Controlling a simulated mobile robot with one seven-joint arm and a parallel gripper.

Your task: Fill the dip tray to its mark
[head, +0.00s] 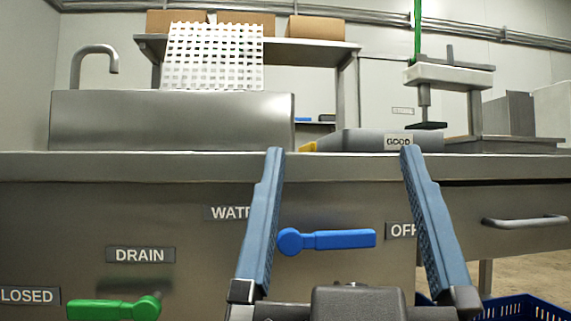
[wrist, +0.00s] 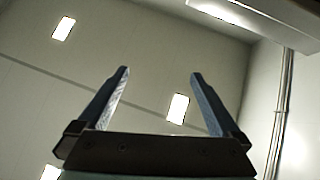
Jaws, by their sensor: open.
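A steel basin (head: 170,120) stands on the counter at the left in the head view, and a curved tap (head: 95,50) rises behind it. It may be the dip tray; its inside, any mark and any water are hidden by its front wall. On the counter front, a blue lever (head: 340,239) points right toward a partly covered OFF label (head: 400,231). A green lever (head: 110,309) under the DRAIN label (head: 140,255) points left toward a CLOSED label. My gripper (head: 341,150) is open and empty, its fingers framing the blue lever. The wrist view shows its fingers (wrist: 159,72) against ceiling.
A white lattice panel (head: 215,58) stands behind the basin, near a shelf with cardboard boxes (head: 318,27). A grey case labelled GOOD (head: 365,141) and a press (head: 450,75) are on the counter. A drawer handle (head: 525,220) and a blue basket (head: 520,306) are at the right.

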